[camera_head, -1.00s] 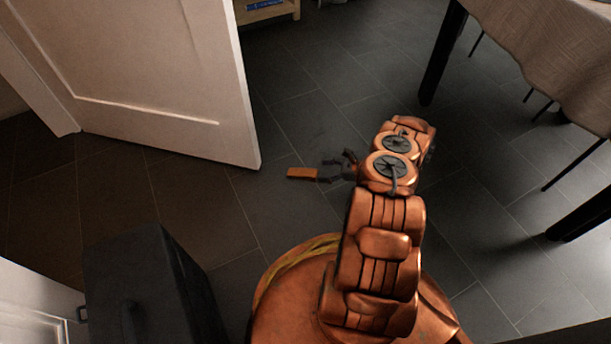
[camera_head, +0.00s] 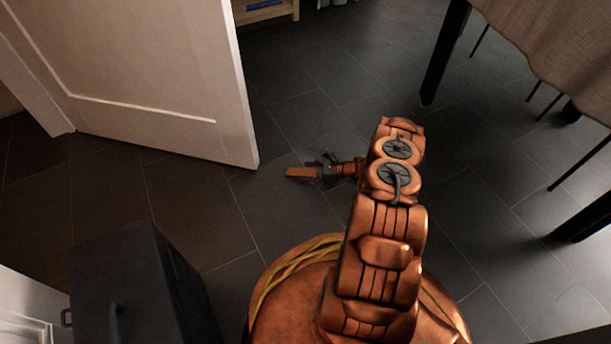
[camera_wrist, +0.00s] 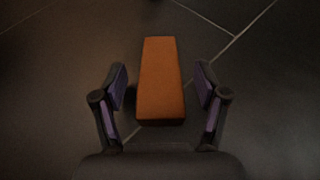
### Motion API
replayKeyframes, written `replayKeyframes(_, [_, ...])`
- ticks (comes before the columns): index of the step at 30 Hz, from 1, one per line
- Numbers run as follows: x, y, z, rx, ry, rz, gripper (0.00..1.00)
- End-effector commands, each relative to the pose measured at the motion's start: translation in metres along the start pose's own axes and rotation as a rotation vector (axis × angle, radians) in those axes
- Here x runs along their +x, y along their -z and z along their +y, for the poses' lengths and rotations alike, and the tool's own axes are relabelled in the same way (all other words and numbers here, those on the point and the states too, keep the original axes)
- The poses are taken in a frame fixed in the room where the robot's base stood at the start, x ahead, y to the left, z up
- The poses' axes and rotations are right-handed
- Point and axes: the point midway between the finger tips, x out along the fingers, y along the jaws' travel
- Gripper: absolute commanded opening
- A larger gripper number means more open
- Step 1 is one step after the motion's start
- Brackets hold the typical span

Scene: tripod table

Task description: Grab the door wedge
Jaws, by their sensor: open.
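The door wedge (camera_head: 301,172) is a small orange-brown block lying on the dark tiled floor, a little right of the open door's lower corner. In the wrist view the wedge (camera_wrist: 161,82) is upright in the picture, its near end between the two fingers. My gripper (camera_head: 325,170) is at the wedge's right end in the head view. In the wrist view my gripper (camera_wrist: 161,86) is open, with a finger on each side and a gap between each finger and the wedge. The height of the fingers above the floor is hard to tell.
A white door (camera_head: 150,80) stands open just left of the wedge. A dark box-like object (camera_head: 135,290) is at the lower left. A table with a cloth (camera_head: 560,50) and dark legs is at the right. A shelf (camera_head: 265,12) is at the back. The floor around the wedge is clear.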

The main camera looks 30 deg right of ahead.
Motion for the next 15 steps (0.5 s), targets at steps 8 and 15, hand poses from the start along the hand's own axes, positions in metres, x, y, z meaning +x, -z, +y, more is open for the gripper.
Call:
replayKeyframes(8, [-0.0002,-0.0002,0.0000,0.000,0.000,0.000,0.56])
replayKeyframes(15, [-0.0002,-0.0001,0.0001,0.000,0.000,0.000,0.31])
